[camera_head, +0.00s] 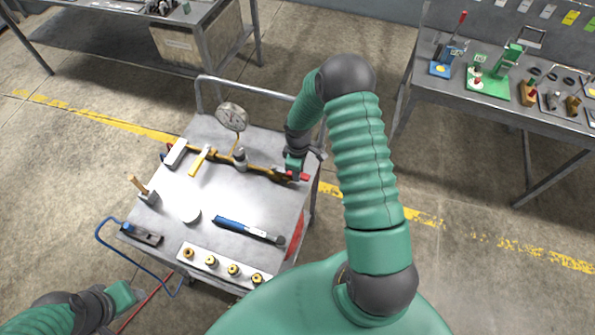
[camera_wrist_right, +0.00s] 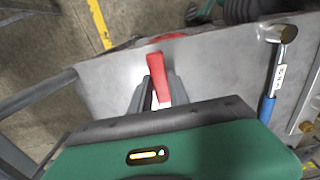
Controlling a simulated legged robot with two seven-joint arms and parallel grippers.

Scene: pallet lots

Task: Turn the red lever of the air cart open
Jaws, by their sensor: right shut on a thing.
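The air cart (camera_head: 255,200) is a grey metal cart with a brass pipe (camera_head: 258,170) and a round gauge (camera_head: 232,117) on top. The red lever (camera_head: 303,176) sits at the pipe's right end, near the cart's right edge. My right gripper (camera_head: 294,170) reaches down there and is shut on the lever. In the right wrist view the red lever (camera_wrist_right: 156,70) stands between the two grey fingers (camera_wrist_right: 158,96), its tip past them. The valve under it is mostly hidden. My left gripper (camera_head: 126,297) is low at the left, off the cart; its fingers are unclear.
A blue-handled tool (camera_head: 240,228) and a white strip with several brass fittings (camera_head: 222,265) lie on the cart's near side. A blue hose (camera_head: 103,245) hangs at its left. A bench with tools (camera_head: 500,110) stands right, another table (camera_head: 110,30) at back left.

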